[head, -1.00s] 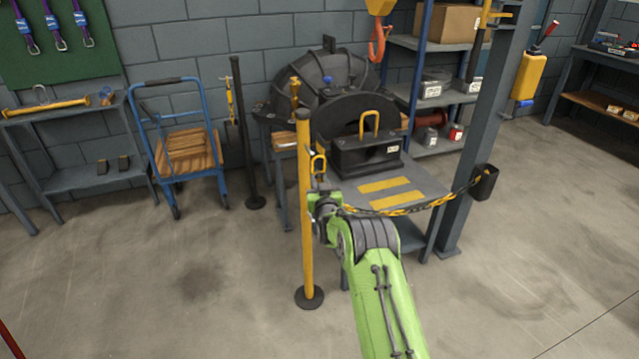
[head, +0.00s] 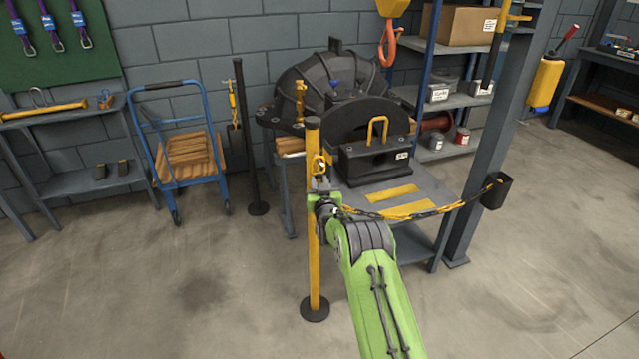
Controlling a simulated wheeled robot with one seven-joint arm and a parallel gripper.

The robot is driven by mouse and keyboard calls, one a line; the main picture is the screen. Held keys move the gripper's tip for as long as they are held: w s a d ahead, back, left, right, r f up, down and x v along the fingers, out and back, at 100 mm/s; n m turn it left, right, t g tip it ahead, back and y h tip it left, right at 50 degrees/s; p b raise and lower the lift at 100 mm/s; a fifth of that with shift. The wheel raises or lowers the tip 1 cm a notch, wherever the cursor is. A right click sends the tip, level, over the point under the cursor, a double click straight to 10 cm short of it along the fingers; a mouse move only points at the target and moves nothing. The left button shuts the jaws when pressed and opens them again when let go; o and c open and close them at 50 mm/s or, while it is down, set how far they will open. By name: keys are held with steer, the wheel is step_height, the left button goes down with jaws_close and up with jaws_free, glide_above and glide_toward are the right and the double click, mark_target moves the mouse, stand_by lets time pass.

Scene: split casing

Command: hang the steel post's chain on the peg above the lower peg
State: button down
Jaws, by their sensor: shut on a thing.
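The steel post (head: 473,130) is the grey upright on the right. Its yellow-and-black chain (head: 440,208) runs from a black box (head: 497,191) on that post, sagging left to my gripper (head: 321,184). My gripper is shut on the chain's end, and a yellow ring (head: 319,165) stands up above the fingers. I cannot make out the pegs; the ring and gripper cover part of the post there. Whether the ring touches the post is unclear.
Behind the chain stands a workbench (head: 428,182) with a dark split casing (head: 365,125). An orange hook (head: 388,45) hangs above it. A blue cart (head: 182,150) and a dark post (head: 246,140) stand to the left. The floor around the yellow post's base is clear.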

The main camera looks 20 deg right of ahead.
stand_by(0.3)
steer(key=c, duration=0.8)
jaws_free()
steer(key=shift+c, duration=0.2)
